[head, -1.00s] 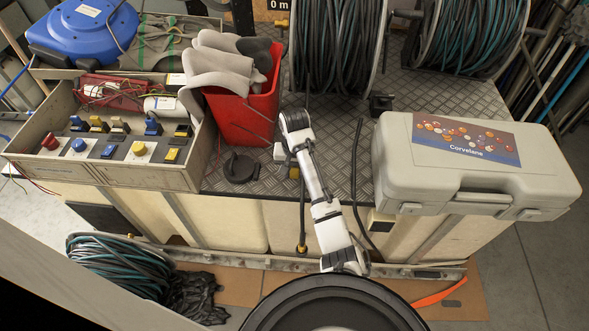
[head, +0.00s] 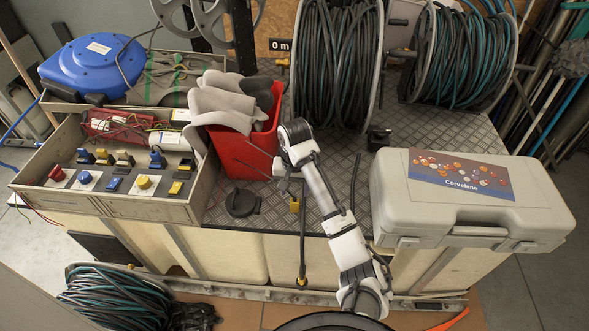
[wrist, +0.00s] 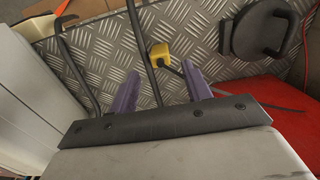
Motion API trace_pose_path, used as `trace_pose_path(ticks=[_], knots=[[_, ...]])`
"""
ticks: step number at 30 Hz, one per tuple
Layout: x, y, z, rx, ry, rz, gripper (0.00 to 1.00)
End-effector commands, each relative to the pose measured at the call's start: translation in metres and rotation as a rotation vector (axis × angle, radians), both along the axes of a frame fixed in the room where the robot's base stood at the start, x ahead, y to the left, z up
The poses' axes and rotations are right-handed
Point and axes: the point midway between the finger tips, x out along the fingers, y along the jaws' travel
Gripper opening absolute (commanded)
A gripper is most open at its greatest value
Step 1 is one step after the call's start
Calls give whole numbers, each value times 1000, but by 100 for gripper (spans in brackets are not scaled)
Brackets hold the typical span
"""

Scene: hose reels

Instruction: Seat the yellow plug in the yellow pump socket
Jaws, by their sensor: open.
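A small yellow block (head: 294,204), which looks like the yellow plug, is at the front of the metal deck beside an upright black hose. In the wrist view the yellow block (wrist: 167,57) has a thin dark cable and shows between the purple fingertips, apparently beyond them. My gripper (head: 283,179) is open and empty, above the deck just behind the block. In the wrist view its fingers (wrist: 160,72) are wide apart. The control box (head: 150,208) at left carries several yellow parts, including a round one (head: 144,182); I cannot tell which is the pump socket.
A red bin (head: 245,150) with grey rolls stands close left of my gripper. A black round lid (head: 241,203) lies on the deck. A grey case (head: 470,215) fills the right. A black hose (head: 302,245) hangs over the front edge with a yellow tip (head: 302,281).

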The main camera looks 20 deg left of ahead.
Motion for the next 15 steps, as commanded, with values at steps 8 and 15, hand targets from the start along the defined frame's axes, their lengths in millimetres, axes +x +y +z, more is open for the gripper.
trace_pose_path(ticks=[8, 15], knots=[[1, 0, 35, -1, -4, 0, 49], [0, 0, 50, -1, -1, 0, 49]])
